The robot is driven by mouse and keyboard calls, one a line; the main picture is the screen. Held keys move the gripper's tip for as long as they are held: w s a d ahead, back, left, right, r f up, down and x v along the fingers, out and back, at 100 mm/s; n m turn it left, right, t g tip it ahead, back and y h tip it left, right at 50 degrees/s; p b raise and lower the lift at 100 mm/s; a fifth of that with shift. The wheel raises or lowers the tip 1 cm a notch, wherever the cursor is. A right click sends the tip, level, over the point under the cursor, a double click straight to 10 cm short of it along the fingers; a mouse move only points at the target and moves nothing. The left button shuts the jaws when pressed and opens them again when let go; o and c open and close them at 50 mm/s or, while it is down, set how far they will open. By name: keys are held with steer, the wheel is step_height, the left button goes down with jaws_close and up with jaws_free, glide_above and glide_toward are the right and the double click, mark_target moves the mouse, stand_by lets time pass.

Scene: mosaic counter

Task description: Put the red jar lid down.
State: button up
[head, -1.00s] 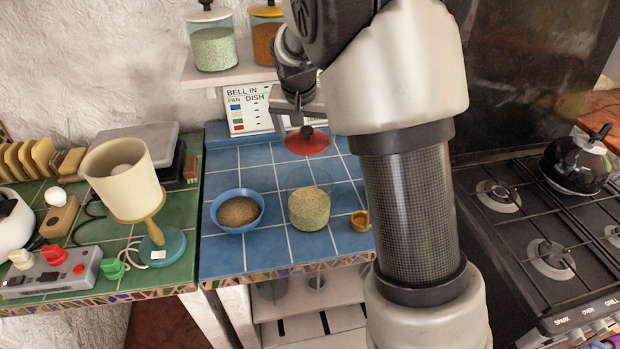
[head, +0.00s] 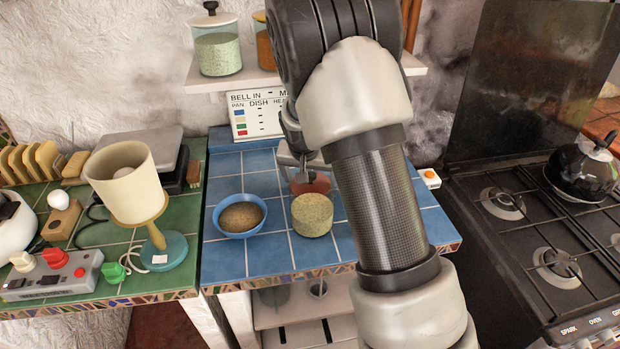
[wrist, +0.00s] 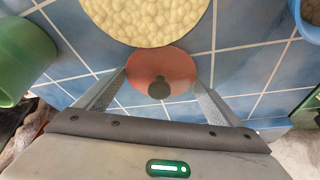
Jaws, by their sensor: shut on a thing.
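The red jar lid (head: 320,185) has a dark knob and also shows in the wrist view (wrist: 165,62). My gripper (wrist: 162,82) is shut on it, with one finger at each side of its rim. In the head view my gripper (head: 300,168) is partly hidden by my arm. The lid is low over the blue-tiled counter (head: 228,165), behind the glass jar of pale grain (head: 312,215). The jar also shows in the wrist view (wrist: 145,15), beside the lid. I cannot tell whether the lid touches the tiles.
A blue bowl (head: 222,226) of brown grain stands left of the jar. A green container (wrist: 22,55) is at the wrist view's left. A small white box with an orange button (head: 430,178) sits at the right edge by the stove (head: 500,235). Blue tiles behind the bowl are clear.

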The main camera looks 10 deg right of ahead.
steer(key=shift+f, duration=0.2)
steer(key=o, duration=0.9)
steer(key=shift+r, duration=0.1)
steer(key=shift+r, duration=0.3)
steer(key=v, duration=1.2)
steer(key=s+d+r+n+y, duration=0.2)
steer(key=s+r, duration=0.9)
steer(key=s, duration=0.3)
steer(key=s+r+n+t, duration=0.1)
steer(key=s+n, duration=0.1)
steer(key=s, duration=1.2)
steer(key=shift+s+d+r, duration=0.15)
steer(key=shift+d+r, duration=0.05)
steer(key=shift+r, duration=0.1)
